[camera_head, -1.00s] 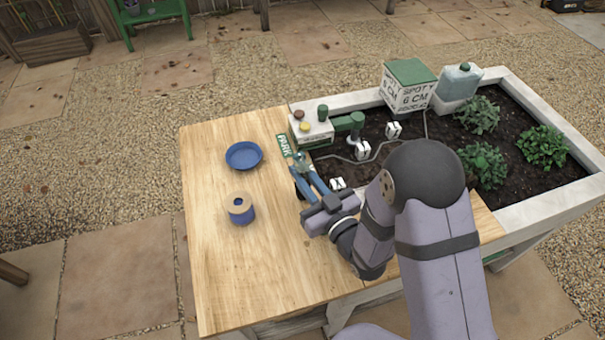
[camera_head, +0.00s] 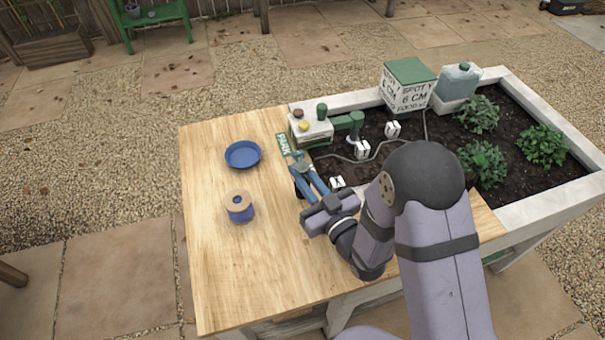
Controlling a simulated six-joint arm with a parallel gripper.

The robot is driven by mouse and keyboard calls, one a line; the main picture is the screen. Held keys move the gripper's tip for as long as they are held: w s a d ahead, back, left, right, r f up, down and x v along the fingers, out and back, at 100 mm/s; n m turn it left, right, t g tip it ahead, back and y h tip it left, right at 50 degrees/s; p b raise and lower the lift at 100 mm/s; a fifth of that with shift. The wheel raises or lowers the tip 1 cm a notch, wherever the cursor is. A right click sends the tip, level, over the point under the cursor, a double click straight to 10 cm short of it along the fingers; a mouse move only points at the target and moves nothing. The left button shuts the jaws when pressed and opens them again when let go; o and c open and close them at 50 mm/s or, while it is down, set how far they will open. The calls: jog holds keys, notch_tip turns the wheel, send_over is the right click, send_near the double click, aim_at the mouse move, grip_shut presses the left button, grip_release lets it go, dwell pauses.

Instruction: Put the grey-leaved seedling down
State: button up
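My gripper (camera_head: 301,166) is over the right part of the wooden table top (camera_head: 225,270), close to the edge of the soil bed. Its long blue fingers point away from me, up and left in the picture. A small grey-green patch (camera_head: 303,165) shows at the fingertips; it may be the grey-leaved seedling, but it is too small to be sure. A dark shape (camera_head: 299,192) shows beside the fingers, partly hidden by them. I cannot tell whether the fingers are closed on anything or whether anything there touches the table.
A blue dish (camera_head: 243,155) and a blue spool (camera_head: 239,208) stand left of my gripper. A green label (camera_head: 283,145) lies beyond the fingertips. A device with knobs (camera_head: 310,127), white clips (camera_head: 362,149), a lettered box (camera_head: 407,88), a jug (camera_head: 459,82) and leafy plants (camera_head: 482,164) occupy the bed.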

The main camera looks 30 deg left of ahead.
jog(key=o, duration=0.4)
jog(key=shift+s+d+f+h, duration=0.15)
jog(key=shift+f+h, duration=0.15)
jog(key=shift+f, duration=0.6)
jog(key=shift+o, duration=0.2)
jog(key=shift+r, duration=0.1)
jog(key=shift+r+g+p, duration=0.3)
jog(key=shift+r+p, duration=0.1)
jog(key=shift+p, duration=0.35)
jog(key=shift+s+d+f+b, duration=0.1)
jog(key=shift+s+d+b, duration=0.15)
jog(key=shift+d, duration=0.2)
jog(key=shift+s+d+f+b, duration=0.1)
jog(key=shift+s+d+b, duration=0.1)
jog(key=shift+d, duration=0.2)
jog(key=shift+s+d+r, duration=0.15)
jog(key=shift+d+r, duration=0.1)
jog(key=shift+r, duration=0.4)
notch_tip(320, 180, up, 7)
jog(key=shift+f, duration=0.15)
jog(key=shift+a+p, duration=0.15)
jog(key=shift+p, duration=0.15)
